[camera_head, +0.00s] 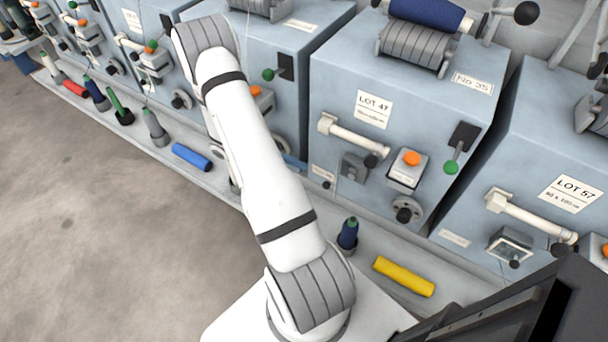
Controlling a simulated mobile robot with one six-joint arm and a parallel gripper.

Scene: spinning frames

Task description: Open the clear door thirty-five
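The blue-grey spinning frame with the plate "No 35" (473,83) stands right of centre and also bears a label "LOT 47" (373,109). Low on its front is a small grey-framed box (354,168), which seems to be its clear door; at this size I cannot tell whether it is shut. A black knob (371,161) shows at its upper right. A pale horizontal bar (345,134) with a dark end is just above. My white arm rises left of this frame and folds back down behind itself. My gripper is hidden or outside the picture.
Right of the box are an orange button (411,158), a black handwheel (405,212) and a green-knobbed lever (452,163). A dark bobbin (347,234) and a yellow roll (404,276) are on the low ledge. More frames flank it. The grey floor (90,230) at left is clear.

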